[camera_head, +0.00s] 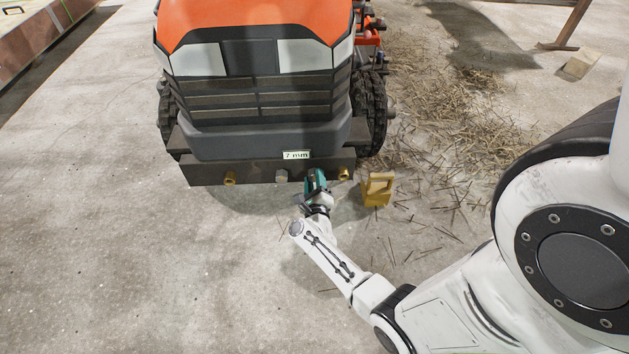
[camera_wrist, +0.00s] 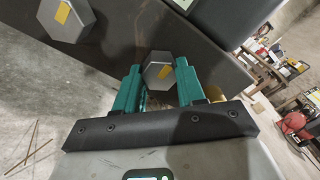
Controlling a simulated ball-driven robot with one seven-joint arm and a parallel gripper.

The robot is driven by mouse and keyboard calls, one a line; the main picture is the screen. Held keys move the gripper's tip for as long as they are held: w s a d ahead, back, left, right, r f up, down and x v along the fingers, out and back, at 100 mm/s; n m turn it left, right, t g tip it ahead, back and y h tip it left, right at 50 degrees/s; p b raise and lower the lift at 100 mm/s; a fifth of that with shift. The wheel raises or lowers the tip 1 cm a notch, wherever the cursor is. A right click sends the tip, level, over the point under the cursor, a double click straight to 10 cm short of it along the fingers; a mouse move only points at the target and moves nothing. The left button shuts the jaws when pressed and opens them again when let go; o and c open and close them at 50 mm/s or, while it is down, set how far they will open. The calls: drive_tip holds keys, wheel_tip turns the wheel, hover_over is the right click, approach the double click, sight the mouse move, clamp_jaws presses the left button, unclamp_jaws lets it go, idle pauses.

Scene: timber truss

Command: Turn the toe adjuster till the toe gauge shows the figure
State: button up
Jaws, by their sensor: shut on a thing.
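The orange tractor (camera_head: 252,75) has a dark front bar (camera_head: 205,172). A small gauge plate (camera_head: 296,155) on the bar appears to read "7 mm". My gripper (camera_head: 315,178) is at the bar just below the plate. My gripper hides the held head in the head view.
Brass fittings sit on the bar at the left (camera_head: 230,178) and right (camera_head: 343,173). A yellow block (camera_head: 378,189) stands on the floor right of my gripper. Straw (camera_head: 450,115) is scattered at the right. The concrete floor (camera_head: 130,250) at the left is clear.

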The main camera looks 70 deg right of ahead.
drive_tip(key=c, duration=0.4)
drive_tip(key=shift+n, duration=0.3)
drive_tip(key=n+p, duration=0.1)
drive_tip(key=n, duration=0.5)
drive_tip(key=shift+r+p, duration=0.1)
drive_tip(key=shift+p, duration=0.25)
drive_tip(key=n+p, duration=0.1)
drive_tip(key=n, duration=0.3)
drive_tip(key=shift+n, duration=0.4)
drive_tip(key=n+p, duration=0.1)
drive_tip(key=n, duration=0.3)
drive_tip(key=shift+n, duration=0.3)
drive_tip(key=o, duration=1)
